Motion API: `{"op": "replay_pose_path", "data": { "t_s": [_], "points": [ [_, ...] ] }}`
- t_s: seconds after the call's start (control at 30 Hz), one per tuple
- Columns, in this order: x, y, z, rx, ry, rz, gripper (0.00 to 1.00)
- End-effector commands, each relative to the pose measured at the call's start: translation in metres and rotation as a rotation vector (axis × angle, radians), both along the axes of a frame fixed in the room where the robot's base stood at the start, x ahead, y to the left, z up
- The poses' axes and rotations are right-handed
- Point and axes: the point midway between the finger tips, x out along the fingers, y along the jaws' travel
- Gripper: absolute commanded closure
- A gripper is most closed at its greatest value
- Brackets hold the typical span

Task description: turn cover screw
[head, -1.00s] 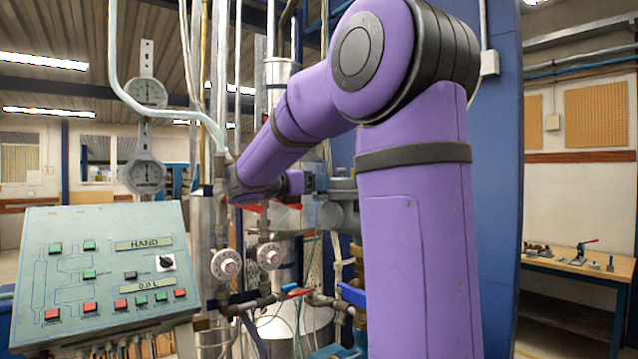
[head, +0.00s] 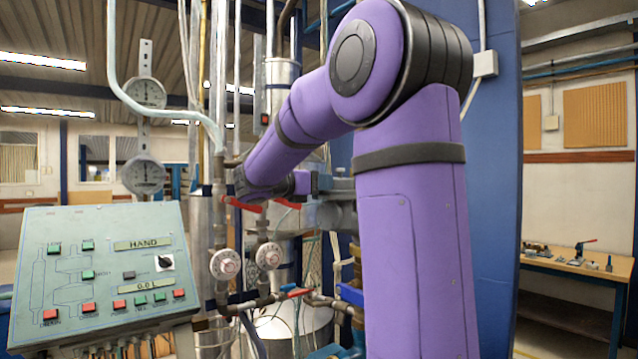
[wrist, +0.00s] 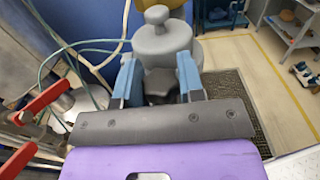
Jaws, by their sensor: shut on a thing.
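A dark lobed knob, which looks like the cover screw (wrist: 160,86), sits in front of a grey round meter body (wrist: 160,45) with a smaller round cap on top. My gripper (wrist: 158,79) has its two blue fingers on either side of the dark knob and is shut on it. The lower part of the knob is hidden by the dark gripper body. In the head view my gripper's fingers and the knob are hidden; grey metal of the meter (head: 342,208) shows beside my wrist.
Red valve levers (wrist: 42,98) stand close on the left in the wrist view, with green hoses behind. Two dial valves (head: 225,264) and pipes are below my forearm. A control panel (head: 105,265) stands at left, a bench (head: 575,268) at right.

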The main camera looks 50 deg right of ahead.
Motion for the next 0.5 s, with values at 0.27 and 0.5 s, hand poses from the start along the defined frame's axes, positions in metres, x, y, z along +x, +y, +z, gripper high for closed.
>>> {"op": "replay_pose_path", "data": {
  "t_s": [0.27, 0.5],
  "points": [
    [0.0018, -0.0002, -0.0002, 0.001, -0.001, -0.219, 0.88],
    [0.0007, 0.0003, 0.0006, -0.001, -0.001, -0.359, 0.88]
  ]
}}
